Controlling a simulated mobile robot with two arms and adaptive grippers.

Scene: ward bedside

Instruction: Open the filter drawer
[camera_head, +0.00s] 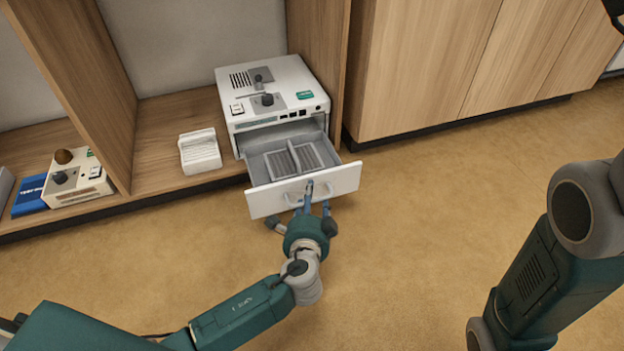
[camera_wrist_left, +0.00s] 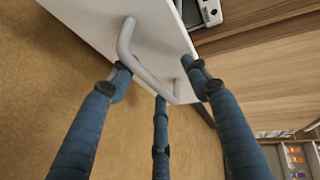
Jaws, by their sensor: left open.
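The white device (camera_head: 268,92) stands on the low wooden shelf, with knobs and a green label on top. Its filter drawer (camera_head: 335,183) is pulled out at the front, and grey ribbed filters (camera_head: 296,158) lie inside. My left gripper (camera_head: 307,195) is at the drawer front, by the grey handle (camera_head: 291,203). In the left wrist view, the bar handle (camera_wrist_left: 143,70) on the white drawer front (camera_wrist_left: 165,30) sits between the open blue fingers (camera_wrist_left: 160,90). Whether a finger touches the handle I cannot tell. The right gripper is not in view; my right arm shows at the right.
A white ribbed block (camera_head: 200,152) sits on the shelf left of the device. A smaller device (camera_head: 78,180) and a blue box (camera_head: 29,197) are in the left bay. Wooden cabinets (camera_head: 450,60) stand to the right. The tan floor (camera_head: 420,200) in front is clear.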

